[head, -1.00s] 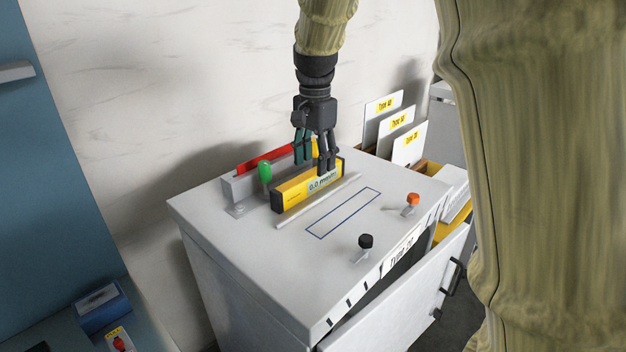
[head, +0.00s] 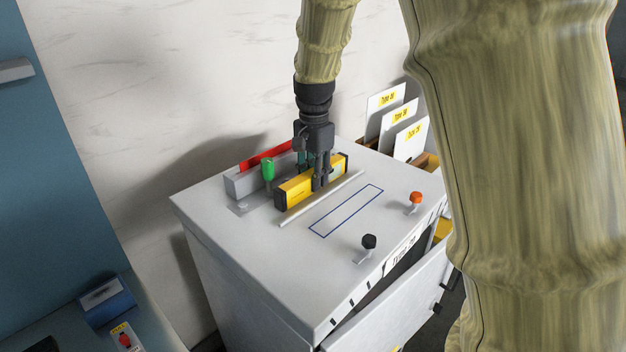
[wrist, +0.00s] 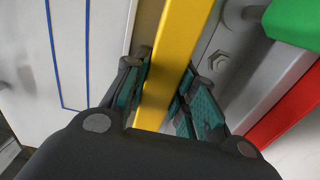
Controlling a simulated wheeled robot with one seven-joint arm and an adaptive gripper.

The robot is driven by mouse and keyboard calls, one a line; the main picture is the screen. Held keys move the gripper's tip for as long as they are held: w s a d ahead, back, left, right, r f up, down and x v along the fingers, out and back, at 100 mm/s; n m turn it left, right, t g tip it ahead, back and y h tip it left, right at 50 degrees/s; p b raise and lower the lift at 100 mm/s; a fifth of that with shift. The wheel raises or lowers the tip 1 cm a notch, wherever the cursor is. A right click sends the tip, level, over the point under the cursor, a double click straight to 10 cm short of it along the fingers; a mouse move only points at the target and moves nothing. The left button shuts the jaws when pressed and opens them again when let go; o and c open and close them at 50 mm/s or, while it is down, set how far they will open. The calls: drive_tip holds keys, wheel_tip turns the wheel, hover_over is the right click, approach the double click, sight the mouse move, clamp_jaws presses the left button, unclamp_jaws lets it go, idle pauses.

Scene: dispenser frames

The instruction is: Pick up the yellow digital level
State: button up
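The yellow digital level (head: 297,190) is a long yellow bar with dark ends. It stands on edge on top of the grey cabinet, beside a low metal rail. My gripper (head: 317,180) points down over its right half, with fingers on its near and far sides. In the wrist view the level (wrist: 182,40) runs between the teal-padded fingers (wrist: 165,85). The fingers look open around it with little clearance; contact is hard to make out. The front finger and the viewing angle hide part of the level's face and display.
A green-handled clamp (head: 267,170) stands close behind the level's left end, before a grey block and red bar (head: 262,156). Black (head: 369,242) and orange (head: 415,197) knobs stand on the cabinet top (head: 220,217). The blue outlined area is empty.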

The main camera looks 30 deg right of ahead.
clamp_jaws()
drive_tip(key=shift+w+f, duration=0.1)
drive_tip(key=shift+w, duration=0.05)
